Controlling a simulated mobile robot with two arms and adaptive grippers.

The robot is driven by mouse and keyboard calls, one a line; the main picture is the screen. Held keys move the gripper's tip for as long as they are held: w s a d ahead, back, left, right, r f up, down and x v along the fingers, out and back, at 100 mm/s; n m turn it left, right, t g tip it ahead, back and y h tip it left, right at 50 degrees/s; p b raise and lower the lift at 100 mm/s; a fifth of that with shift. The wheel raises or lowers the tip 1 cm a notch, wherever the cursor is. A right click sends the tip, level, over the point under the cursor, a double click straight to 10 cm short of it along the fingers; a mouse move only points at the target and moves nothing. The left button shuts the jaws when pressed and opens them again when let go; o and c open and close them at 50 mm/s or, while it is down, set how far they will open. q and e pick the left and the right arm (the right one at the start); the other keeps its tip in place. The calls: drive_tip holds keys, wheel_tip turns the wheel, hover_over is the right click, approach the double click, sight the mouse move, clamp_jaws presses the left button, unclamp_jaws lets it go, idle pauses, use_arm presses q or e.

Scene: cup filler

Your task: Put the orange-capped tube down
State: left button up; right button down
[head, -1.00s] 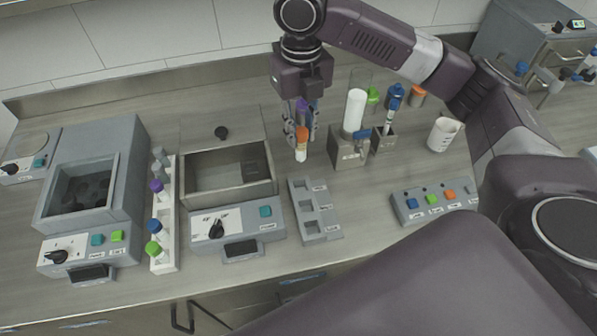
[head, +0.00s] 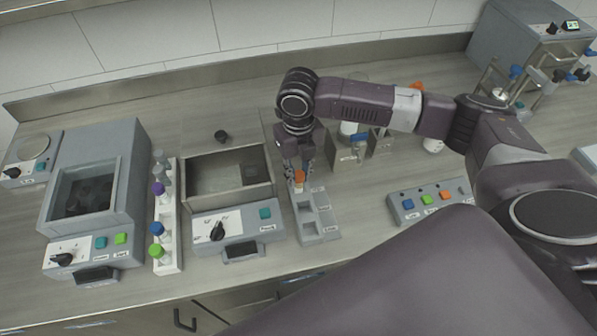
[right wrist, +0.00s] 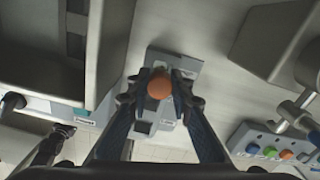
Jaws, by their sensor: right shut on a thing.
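My right gripper (head: 298,178) is shut on the orange-capped tube (head: 299,176). In the right wrist view the orange cap (right wrist: 159,86) shows between the two fingers (right wrist: 158,102), over the far part of the holder (right wrist: 190,66). The tube's lower part is hidden under the cap there, so I cannot tell how deep it sits in the slot. My left gripper is not in view.
An open metal bath (head: 228,200) stands just left of the holder. A white rack (head: 173,265) with several capped tubes is further left. A button box (head: 430,201) is to the right. Bench is clear between holder and button box.

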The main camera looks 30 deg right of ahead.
drive_tip(key=c, duration=1.7)
unclamp_jaws()
drive_tip(key=shift+c, duration=0.2)
wheel_tip(320, 180, up, 12)
drive_tip(key=b, duration=0.2)
drive_tip(key=shift+b, duration=0.3)
